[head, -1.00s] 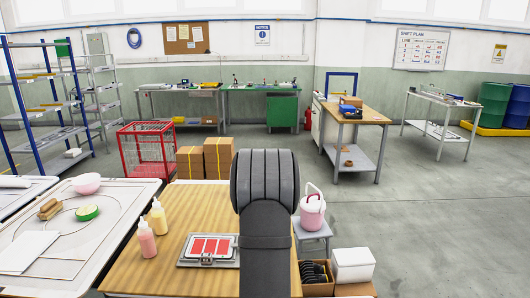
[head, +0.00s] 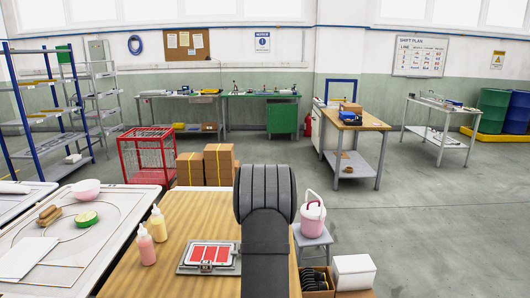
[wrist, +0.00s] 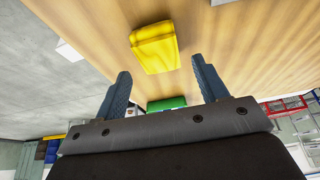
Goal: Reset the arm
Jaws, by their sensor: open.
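My gripper (wrist: 161,72) shows in the wrist view with its two dark blue-grey fingers spread apart and nothing between them. Beyond the fingertips is a yellow block-like object (wrist: 155,48) on the wooden table. A green object (wrist: 166,103) shows low between the fingers, partly hidden by the gripper body. In the head view my dark arm rises in front of the wooden table (head: 195,212) and hides part of it. The fingers do not show there.
A pink bucket (head: 312,219) sits on a stool to the right. A white worktop (head: 105,212) with food items is at left. Open floor lies at right.

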